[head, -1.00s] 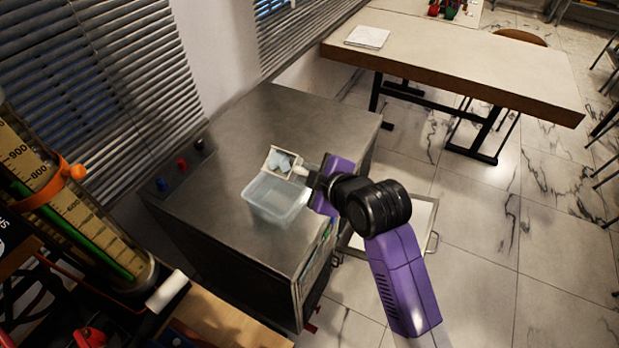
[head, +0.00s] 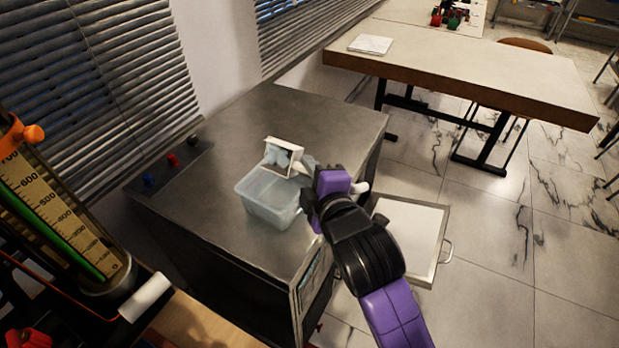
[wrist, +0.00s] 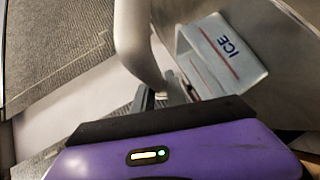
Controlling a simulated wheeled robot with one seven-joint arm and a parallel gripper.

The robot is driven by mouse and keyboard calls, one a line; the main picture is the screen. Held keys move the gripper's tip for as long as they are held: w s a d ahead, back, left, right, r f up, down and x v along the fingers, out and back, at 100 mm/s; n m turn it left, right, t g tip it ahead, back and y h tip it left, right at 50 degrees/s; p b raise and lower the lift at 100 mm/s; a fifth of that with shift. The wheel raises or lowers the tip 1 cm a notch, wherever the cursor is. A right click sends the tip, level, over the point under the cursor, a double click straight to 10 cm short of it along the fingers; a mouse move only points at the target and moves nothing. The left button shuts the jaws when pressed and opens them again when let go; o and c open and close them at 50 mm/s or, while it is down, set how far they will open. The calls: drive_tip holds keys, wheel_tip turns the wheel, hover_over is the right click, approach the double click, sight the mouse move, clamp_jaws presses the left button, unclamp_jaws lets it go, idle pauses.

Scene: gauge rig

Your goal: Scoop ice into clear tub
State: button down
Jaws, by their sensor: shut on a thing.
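The clear tub (head: 262,208) stands on the grey metal top of the cabinet (head: 235,135). A white box-shaped scoop (head: 298,146) is tilted above the tub's far rim, with pale blue ice lumps (head: 281,157) in its mouth. My gripper (head: 314,183) is right of the tub, shut on the scoop's handle; a white handle end (head: 360,187) shows beyond it. In the wrist view, a white curved piece, seemingly the handle, passes by the fingers (wrist: 160,95). A pale box marked ICE (wrist: 222,50) is beyond; I cannot tell whether it is tub or scoop.
Blue, red and black knobs (head: 172,160) sit at the cabinet's left edge. A tall yellow-scaled gauge (head: 50,205) stands at left. A long table (head: 455,60) is behind. The cabinet top behind the tub is clear.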

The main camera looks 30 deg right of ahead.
drive_tip(key=shift+s+a+f+n+t+h+b, duration=0.15)
drive_tip(key=shift+f+n+t+h+b, duration=0.6)
drive_tip(key=shift+b, duration=1.85)
drive_tip(key=shift+n+t+y+b, duration=0.25)
drive_tip(key=shift+n+t+b, duration=0.2)
drive_tip(key=shift+n+t, duration=0.15)
drive_tip(key=shift+r, duration=0.15)
